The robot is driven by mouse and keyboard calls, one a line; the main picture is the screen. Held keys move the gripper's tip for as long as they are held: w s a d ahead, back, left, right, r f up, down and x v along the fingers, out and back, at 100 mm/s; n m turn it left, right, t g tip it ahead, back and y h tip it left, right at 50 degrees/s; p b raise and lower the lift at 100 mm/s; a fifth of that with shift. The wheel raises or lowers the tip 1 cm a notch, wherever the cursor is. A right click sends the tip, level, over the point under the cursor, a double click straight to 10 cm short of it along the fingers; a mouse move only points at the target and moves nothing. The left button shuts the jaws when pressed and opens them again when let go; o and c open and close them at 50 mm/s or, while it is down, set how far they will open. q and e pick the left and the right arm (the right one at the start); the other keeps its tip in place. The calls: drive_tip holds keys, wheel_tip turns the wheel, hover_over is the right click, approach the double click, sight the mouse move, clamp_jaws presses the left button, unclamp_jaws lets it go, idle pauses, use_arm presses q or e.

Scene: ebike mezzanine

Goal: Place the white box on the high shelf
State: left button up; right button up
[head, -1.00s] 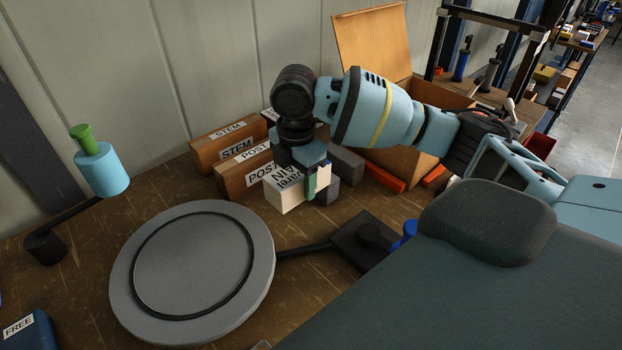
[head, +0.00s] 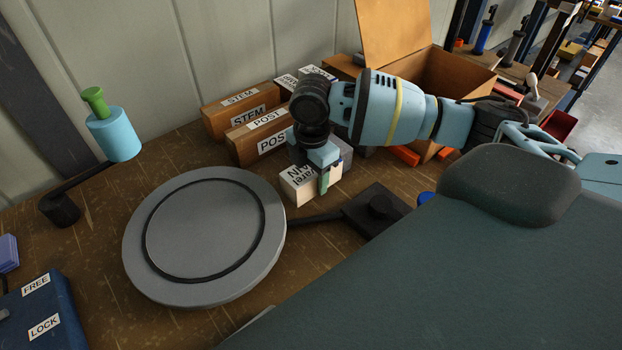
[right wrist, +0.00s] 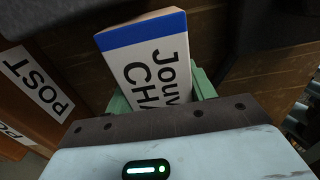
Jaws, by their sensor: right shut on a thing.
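The white box (head: 296,187) with black print is at or just above the wooden bench, in front of the POST bin. I cannot tell if it touches the bench. In the right wrist view the white box (right wrist: 150,62) has a blue band at its far end and sits between green fingers. My right gripper (head: 320,172) points down and is shut on the box, with one green finger along its near right side. My left gripper is not in view. I cannot pick out the high shelf for sure.
STEM and POST bins (head: 262,140) stand close behind the box. A large grey disc (head: 205,230) lies to the left, with a dark flat block (head: 376,212) to the right. An open brown carton (head: 395,35) stands behind my right arm. A blue case (head: 38,315) is at lower left.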

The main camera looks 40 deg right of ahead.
drive_tip(key=shift+f, duration=0.9)
drive_tip(key=shift+f, duration=0.15)
drive_tip(key=o, duration=1.2)
drive_tip(key=shift+o, duration=0.3)
wheel_tip(320, 180, up, 12)
drive_tip(key=shift+r+p, duration=0.15)
drive_tip(key=shift+p, duration=0.3)
